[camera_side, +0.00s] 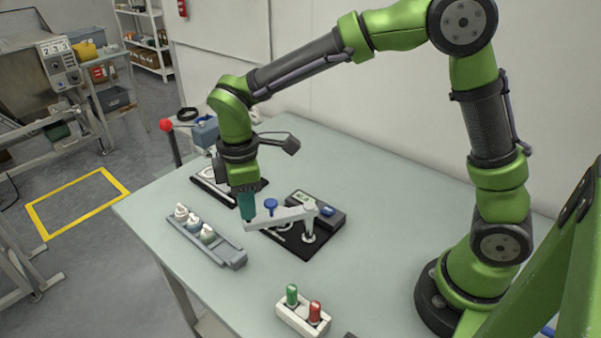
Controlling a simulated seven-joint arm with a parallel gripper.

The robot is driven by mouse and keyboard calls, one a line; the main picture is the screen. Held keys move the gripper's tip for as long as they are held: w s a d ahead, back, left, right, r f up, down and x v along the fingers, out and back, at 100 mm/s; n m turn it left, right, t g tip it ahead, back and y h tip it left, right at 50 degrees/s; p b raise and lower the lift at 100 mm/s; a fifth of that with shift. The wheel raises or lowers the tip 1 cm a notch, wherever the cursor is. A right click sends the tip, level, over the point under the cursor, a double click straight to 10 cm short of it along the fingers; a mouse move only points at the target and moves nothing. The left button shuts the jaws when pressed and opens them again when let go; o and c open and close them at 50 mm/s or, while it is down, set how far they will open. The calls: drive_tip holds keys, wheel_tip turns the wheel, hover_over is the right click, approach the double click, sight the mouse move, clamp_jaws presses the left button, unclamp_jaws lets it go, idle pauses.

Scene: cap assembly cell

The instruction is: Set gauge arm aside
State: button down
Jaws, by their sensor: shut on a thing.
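The gauge arm (283,216) is a pale bar that reaches left from a short post (310,222) on a black base plate (316,245). My gripper (248,221) points down at the bar's left end and is shut on it. The fingertips are small in this view, and the exact contact is partly hidden. A blue knob (271,204) stands just behind the bar.
A grey tray (235,257) with several capped bottles (193,221) lies left of my gripper. A white block with a green and a red lamp (303,317) stands at the front. Another black-based fixture (205,183) is behind my gripper. The table's right middle is clear.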

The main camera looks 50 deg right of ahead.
drive_tip(key=s+a+n, duration=0.2)
drive_tip(key=s+n, duration=0.4)
drive_tip(key=shift+s+n, duration=0.3)
drive_tip(key=shift+s, duration=0.15)
drive_tip(key=c, duration=1)
unclamp_jaws()
wheel_tip(320, 180, up, 17)
